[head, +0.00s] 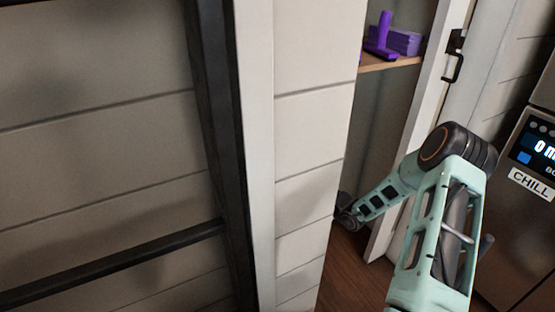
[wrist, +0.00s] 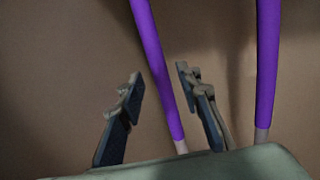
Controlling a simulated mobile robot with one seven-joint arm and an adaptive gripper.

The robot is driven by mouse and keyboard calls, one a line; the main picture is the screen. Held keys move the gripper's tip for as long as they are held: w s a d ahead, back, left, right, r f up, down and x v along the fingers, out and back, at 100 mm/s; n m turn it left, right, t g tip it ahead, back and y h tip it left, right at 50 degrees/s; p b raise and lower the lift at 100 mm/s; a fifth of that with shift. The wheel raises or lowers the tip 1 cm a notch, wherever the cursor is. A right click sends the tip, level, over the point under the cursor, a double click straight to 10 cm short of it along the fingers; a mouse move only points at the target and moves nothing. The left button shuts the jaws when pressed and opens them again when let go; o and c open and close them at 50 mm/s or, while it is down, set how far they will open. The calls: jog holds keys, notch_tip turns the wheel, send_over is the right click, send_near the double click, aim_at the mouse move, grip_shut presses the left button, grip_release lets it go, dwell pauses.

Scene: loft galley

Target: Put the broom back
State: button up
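Two purple poles show in the wrist view. One pole (wrist: 160,65) runs at a slant between the two fingers of my gripper (wrist: 160,84), ending in a pale section low down. The other pole (wrist: 267,65) stands to the right, outside the fingers, also with a pale lower part. I cannot tell which is the broom; no bristles or heads show. My gripper is open, with gaps between the fingers and the pole. In the head view my arm reaches into a narrow closet, and its end is mostly hidden behind the white panelled wall.
A closet shelf (head: 392,63) holds a purple upright-handled item (head: 382,38) and a purple stack (head: 404,41). An open white door (head: 412,140) with a black handle stands right of the opening. A steel appliance (head: 515,225) is at far right. A black metal frame (head: 222,150) is at left.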

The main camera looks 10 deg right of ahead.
jog(key=p+v, duration=0.1)
jog(key=v, duration=0.6)
jog(key=shift+a, duration=0.1)
